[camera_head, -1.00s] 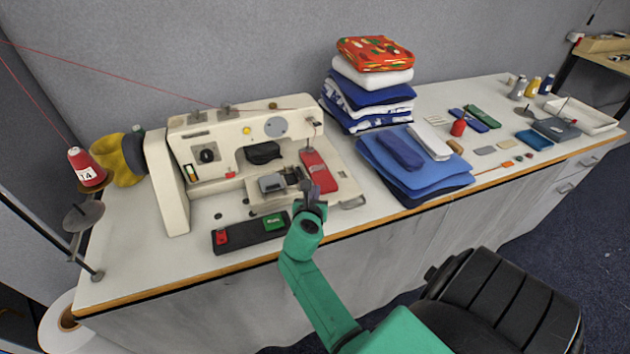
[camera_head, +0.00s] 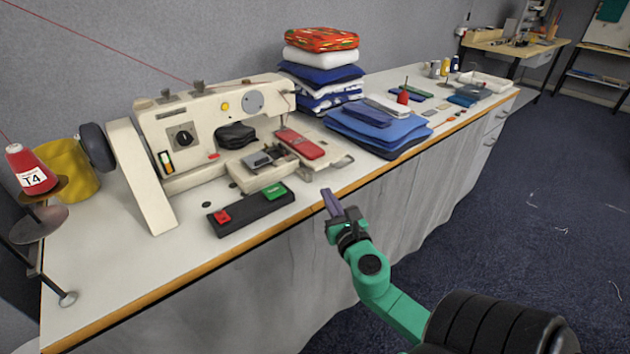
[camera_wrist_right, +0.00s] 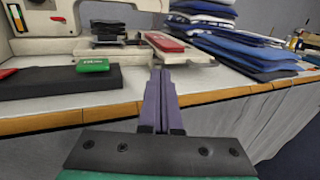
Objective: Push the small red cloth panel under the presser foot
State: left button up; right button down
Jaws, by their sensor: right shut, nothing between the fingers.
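The small red cloth panel (camera_head: 302,143) lies on the bed of the cream sewing machine (camera_head: 204,128), below the needle end. It also shows in the right wrist view (camera_wrist_right: 165,42), beyond the fingers. The presser foot is too small to make out, so I cannot tell whether the panel is under it. My right gripper (camera_head: 327,193) is shut and empty. It is in front of the table edge, apart from the panel. In the right wrist view its fingers (camera_wrist_right: 161,82) are together. My left gripper is not in view.
A black box with red and green buttons (camera_head: 250,209) lies in front of the machine. Folded blue cloths (camera_head: 378,128) and a cloth stack (camera_head: 320,75) stand to the right. A red thread cone (camera_head: 31,170) is at the left. The table's front edge (camera_head: 215,249) is clear.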

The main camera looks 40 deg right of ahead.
jog(key=p, duration=0.1)
send_near(311, 159)
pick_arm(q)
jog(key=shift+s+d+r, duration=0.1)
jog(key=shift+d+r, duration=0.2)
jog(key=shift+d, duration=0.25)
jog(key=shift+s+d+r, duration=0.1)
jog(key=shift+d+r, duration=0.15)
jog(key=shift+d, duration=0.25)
pick_arm(e)
jog(key=x, duration=0.6)
jog(key=shift+w, duration=0.4)
